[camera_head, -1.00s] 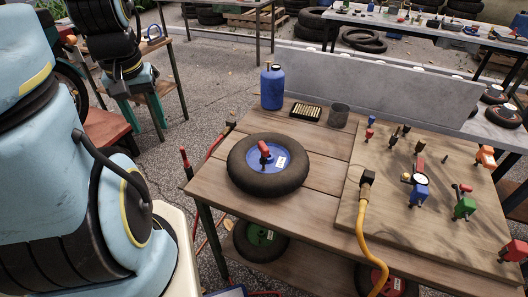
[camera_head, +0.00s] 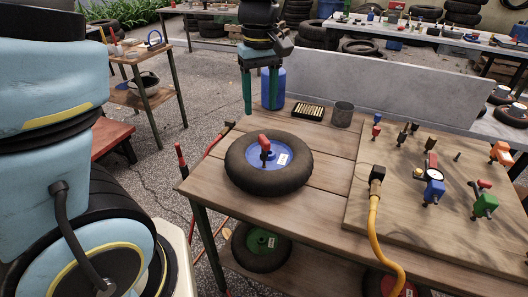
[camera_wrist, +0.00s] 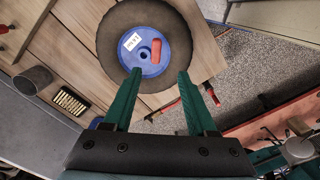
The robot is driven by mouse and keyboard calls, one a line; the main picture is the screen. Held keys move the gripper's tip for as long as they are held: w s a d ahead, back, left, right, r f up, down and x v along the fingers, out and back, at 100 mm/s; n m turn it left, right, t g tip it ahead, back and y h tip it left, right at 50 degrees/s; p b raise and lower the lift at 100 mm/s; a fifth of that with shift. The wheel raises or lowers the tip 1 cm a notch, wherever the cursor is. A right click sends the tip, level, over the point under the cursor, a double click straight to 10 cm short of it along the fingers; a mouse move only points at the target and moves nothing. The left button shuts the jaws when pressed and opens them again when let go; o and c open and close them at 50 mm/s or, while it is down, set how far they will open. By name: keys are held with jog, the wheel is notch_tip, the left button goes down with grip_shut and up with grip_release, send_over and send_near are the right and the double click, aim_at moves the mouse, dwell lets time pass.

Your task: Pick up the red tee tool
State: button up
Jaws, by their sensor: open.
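The red tee tool (camera_head: 264,143) stands on the blue hub (camera_head: 283,160) of a black wheel (camera_head: 240,172) lying flat on the wooden table. Its red head shows on the hub in the wrist view (camera_wrist: 156,50), beside the hub's dark centre hole. My gripper (camera_head: 261,110) has two green fingers pointing down, above and behind the wheel in the head view. In the wrist view its fingers (camera_wrist: 160,73) are wide apart with nothing between them, and the tool lies just beyond the tips.
A blue bottle (camera_head: 279,88), a tray of brass pieces (camera_head: 308,112) and a grey cup (camera_head: 343,114) stand at the table's back. A board (camera_head: 420,235) with coloured fittings and a yellow hose (camera_head: 373,225) take up the right. A red-handled tool (camera_head: 180,155) stands at the left edge.

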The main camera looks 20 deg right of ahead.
aim_at(264, 138)
jog(key=shift+s+d+f, duration=0.3)
jog(key=shift+d+f, duration=0.15)
jog(key=shift+f, duration=0.05)
notch_tip(264, 138, down, 10)
jog(key=shift+w+a+r+p, duration=0.1)
jog(key=shift+w+a+p, duration=0.05)
jog(key=shift+p, duration=0.65)
grip_shut()
